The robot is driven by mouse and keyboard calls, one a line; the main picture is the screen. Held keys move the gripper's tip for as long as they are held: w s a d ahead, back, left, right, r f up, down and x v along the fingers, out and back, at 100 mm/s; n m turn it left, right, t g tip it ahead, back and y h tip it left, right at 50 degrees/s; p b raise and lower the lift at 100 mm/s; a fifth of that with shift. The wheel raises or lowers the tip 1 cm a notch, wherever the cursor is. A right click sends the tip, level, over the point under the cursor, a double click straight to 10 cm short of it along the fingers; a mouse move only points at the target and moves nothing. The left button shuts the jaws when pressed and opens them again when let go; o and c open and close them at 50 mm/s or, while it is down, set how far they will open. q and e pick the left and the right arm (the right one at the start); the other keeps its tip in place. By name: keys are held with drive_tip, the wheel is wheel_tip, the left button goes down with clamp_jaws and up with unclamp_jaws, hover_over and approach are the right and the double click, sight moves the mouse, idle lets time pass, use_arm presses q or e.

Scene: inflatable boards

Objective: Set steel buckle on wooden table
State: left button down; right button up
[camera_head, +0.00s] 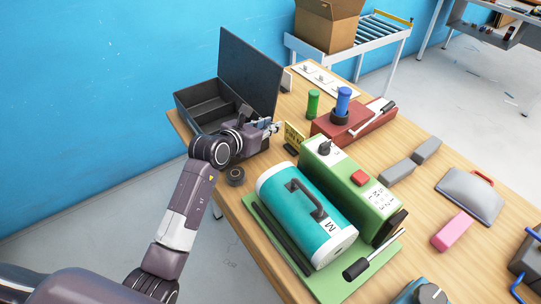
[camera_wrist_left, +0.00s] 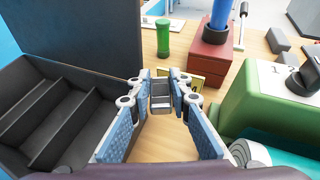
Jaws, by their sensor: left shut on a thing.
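My left gripper (camera_head: 273,126) reaches over the back left part of the wooden table (camera_head: 412,226), just right of the open black box. In the left wrist view, the fingertips (camera_wrist_left: 161,96) are shut on the steel buckle (camera_wrist_left: 161,103), a small grey rectangular frame. Bare wood shows below and in front of it, and I cannot tell whether it touches the table. In the head view the buckle is too small and too covered by the fingers to make out. My right gripper is not in view.
The black compartment box (camera_head: 249,77) with raised lid stands left of the gripper. A yellow sign (camera_head: 293,137), a red block (camera_head: 341,127) and a green machine (camera_head: 345,178) stand to the right. A teal cylinder (camera_head: 295,213) and a black roll (camera_head: 236,176) lie nearer.

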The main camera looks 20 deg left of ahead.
use_arm(q)
hover_over(270, 162)
wheel_tip(270, 162, down, 9)
drive_tip(key=shift+w+f, duration=0.1)
drive_tip(key=shift+w, duration=0.05)
wheel_tip(270, 162, down, 5)
drive_tip(key=shift+r+b, duration=0.2)
drive_tip(key=shift+b, duration=0.1)
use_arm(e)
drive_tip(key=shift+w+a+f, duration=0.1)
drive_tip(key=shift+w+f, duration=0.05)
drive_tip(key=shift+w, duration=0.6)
use_arm(q)
drive_tip(key=shift+f, duration=0.1)
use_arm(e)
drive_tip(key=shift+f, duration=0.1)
use_arm(q)
drive_tip(key=c, duration=1.8)
unclamp_jaws()
drive_tip(key=shift+o, duration=0.2)
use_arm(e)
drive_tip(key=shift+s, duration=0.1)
use_arm(q)
drive_tip(key=v, duration=1.2)
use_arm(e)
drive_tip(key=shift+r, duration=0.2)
